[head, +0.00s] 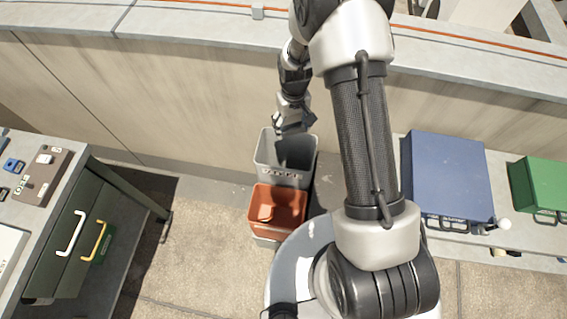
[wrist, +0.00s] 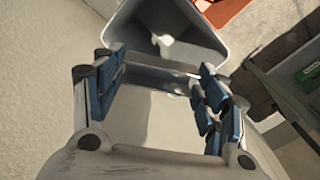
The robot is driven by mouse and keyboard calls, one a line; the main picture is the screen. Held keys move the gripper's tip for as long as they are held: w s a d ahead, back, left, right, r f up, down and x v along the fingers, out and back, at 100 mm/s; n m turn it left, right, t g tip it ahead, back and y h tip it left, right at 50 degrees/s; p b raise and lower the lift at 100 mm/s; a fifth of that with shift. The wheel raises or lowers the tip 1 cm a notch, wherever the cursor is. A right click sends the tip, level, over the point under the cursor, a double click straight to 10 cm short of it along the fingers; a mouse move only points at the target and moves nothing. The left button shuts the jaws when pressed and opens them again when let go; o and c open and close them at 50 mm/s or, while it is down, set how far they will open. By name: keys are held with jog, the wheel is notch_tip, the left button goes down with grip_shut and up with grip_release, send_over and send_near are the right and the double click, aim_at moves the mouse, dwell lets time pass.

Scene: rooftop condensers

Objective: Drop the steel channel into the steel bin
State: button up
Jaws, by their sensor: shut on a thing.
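My gripper (head: 292,124) is over the grey bin (head: 262,152), which I take as the steel bin; lettering on its front is too small to read surely. In the wrist view my gripper (wrist: 160,88) has its blue-padded fingers apart, shut on the steel channel (wrist: 158,76), a grey metal piece spanning between them. The grey bin's open mouth shows just beyond it (wrist: 207,38), with a small pale item (wrist: 165,45) inside. The channel is hard to make out in the head view, and the gripper hides part of the bin's far rim.
An orange bin (head: 292,192) stands directly in front of the grey bin. A bench with drawers (head: 85,225) is at left. A blue case (head: 448,175) and a green case (head: 545,183) sit on a surface at right. A low wall (head: 190,110) runs behind the bins.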

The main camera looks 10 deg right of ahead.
jog(key=shift+w+f, duration=0.4)
jog(key=shift+f, duration=0.2)
jog(key=shift+s+f+b, duration=0.2)
jog(key=shift+f+b, duration=0.35)
jog(key=shift+f, duration=0.1)
notch_tip(320, 180, down, 4)
jog(key=b, duration=0.2)
jog(key=shift+f+b, duration=0.15)
jog(key=shift+b, duration=0.15)
jog(key=o, duration=1.2)
notch_tip(320, 180, up, 12)
jog(key=shift+r, duration=0.1)
